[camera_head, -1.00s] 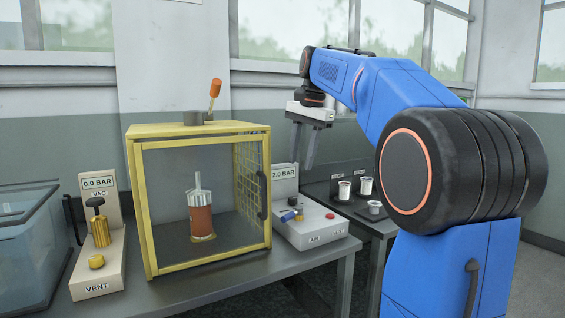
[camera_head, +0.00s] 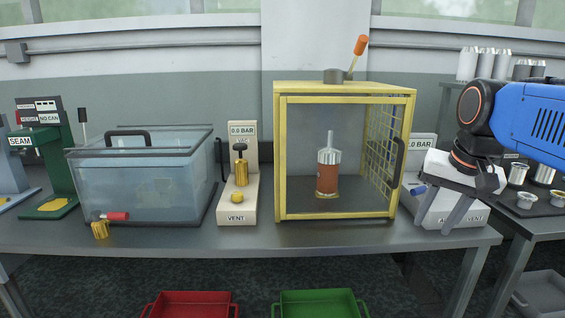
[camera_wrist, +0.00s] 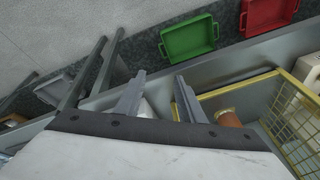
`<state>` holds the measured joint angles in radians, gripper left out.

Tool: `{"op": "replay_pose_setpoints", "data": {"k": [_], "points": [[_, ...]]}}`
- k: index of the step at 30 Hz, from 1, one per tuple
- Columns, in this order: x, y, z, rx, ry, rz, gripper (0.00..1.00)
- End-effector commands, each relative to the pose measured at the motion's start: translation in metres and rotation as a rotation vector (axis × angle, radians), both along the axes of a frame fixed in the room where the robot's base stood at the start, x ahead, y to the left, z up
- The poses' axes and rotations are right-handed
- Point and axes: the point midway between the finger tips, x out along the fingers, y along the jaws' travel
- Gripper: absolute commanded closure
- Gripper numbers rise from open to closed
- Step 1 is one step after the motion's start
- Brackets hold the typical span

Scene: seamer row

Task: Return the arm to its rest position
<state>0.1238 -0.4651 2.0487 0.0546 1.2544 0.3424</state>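My gripper (camera_head: 449,232) hangs at the right of the head view, fingers pointing down in front of the air-valve box (camera_head: 415,190). Its two fingers are apart with nothing between them. In the wrist view my gripper (camera_wrist: 158,92) also shows its fingers spread and empty. My blue arm enters from the right edge, bent at the wrist. It hides much of the air-valve box and its gauge.
A yellow-framed cage (camera_head: 282,160) holds a brown-and-silver can (camera_head: 327,180). Left are a vent box (camera_head: 238,205), a glass tank (camera_head: 140,185) and a green seamer (camera_head: 57,160). Red (camera_head: 190,304) and green (camera_head: 318,303) trays lie below the bench. Small cups (camera_head: 517,173) stand at right.

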Motion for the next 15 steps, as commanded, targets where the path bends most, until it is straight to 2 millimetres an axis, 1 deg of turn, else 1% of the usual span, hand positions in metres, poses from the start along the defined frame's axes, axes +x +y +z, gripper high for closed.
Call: {"op": "replay_pose_setpoints", "data": {"k": [1, 5, 6, 9, 12, 15], "points": [[-0.017, 0.006, -0.016, -0.017, -0.011, 0.046, 0.64], [-0.051, 0.016, -0.060, -0.066, -0.040, 0.165, 0.64], [-0.061, 0.018, -0.074, -0.080, -0.048, 0.201, 0.64], [-0.086, 0.024, -0.107, -0.116, -0.069, 0.287, 0.64], [-0.104, 0.027, -0.135, -0.146, -0.088, 0.359, 0.64], [-0.117, 0.029, -0.155, -0.168, -0.099, 0.409, 0.64]]}}
